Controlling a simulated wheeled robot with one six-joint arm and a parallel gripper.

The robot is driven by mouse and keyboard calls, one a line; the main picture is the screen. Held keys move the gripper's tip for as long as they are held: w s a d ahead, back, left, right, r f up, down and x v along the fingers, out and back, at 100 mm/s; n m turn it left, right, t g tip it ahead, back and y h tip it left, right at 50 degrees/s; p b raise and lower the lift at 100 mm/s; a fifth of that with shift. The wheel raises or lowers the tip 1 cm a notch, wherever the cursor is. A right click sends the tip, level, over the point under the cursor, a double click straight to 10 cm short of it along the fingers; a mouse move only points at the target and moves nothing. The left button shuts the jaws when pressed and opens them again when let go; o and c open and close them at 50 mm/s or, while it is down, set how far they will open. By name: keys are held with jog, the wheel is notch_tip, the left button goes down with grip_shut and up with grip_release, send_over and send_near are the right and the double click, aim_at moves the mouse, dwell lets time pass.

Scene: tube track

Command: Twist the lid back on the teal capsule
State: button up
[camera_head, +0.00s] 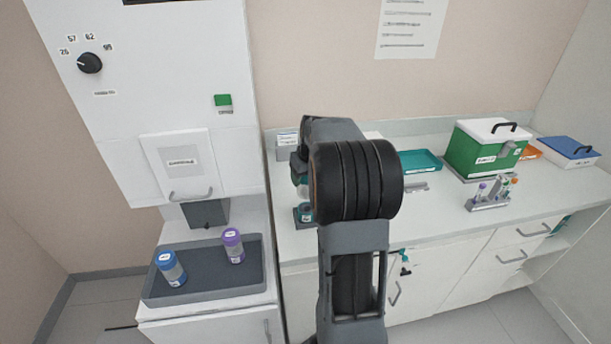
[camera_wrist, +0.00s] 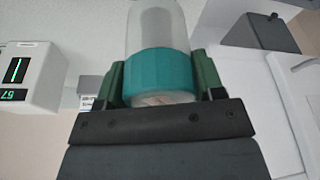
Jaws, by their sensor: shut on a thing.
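The teal lid (camera_wrist: 160,76) of the capsule sits between the two green fingers of my gripper (camera_wrist: 163,84) in the wrist view, which is upside down. My gripper is shut on the lid. The clear, frosted capsule body (camera_wrist: 157,28) lies directly beyond the lid, in line with it and seemingly touching it. I cannot tell whether the thread is engaged. In the head view my arm hides most of the gripper. A pale part of the capsule (camera_head: 303,191) shows just left of my wrist, above a small dark holder (camera_head: 304,214) on the counter.
A grey tray (camera_head: 210,286) at left holds a blue-lidded capsule (camera_head: 171,268) and a purple-lidded capsule (camera_head: 233,245). A white dispenser cabinet (camera_head: 180,90) stands behind it. A teal tray (camera_head: 420,162), green box (camera_head: 484,152) and tube rack (camera_head: 489,201) sit on the right counter.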

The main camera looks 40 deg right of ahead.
jog(key=shift+f+b, duration=1.9)
jog(key=shift+f, duration=0.65)
jog(key=shift+f+b, duration=0.45)
jog(key=shift+f, duration=0.1)
dwell(0.3)
jog(key=m+h, duration=0.1)
jog(key=m, duration=0.3)
jog(key=shift+g+p, duration=0.3)
jog(key=shift+p, duration=0.05)
jog(key=m+h, duration=0.1)
jog(key=m, duration=0.5)
jog(key=shift+s+d+g+b, duration=0.1)
jog(key=shift+d+g+b, duration=0.05)
jog(key=shift+g+b, duration=0.25)
jog(key=m+g, duration=0.1)
jog(key=m, duration=0.3)
jog(key=shift+s+m+h+b, duration=0.1)
jog(key=shift+m+h+b, duration=0.2)
jog(key=shift+m+h, duration=0.1)
jog(key=m, duration=0.2)
jog(key=m+g, duration=0.1)
jog(key=m, duration=0.2)
jog(key=shift+s+g, duration=0.1)
jog(key=shift+g, duration=0.2)
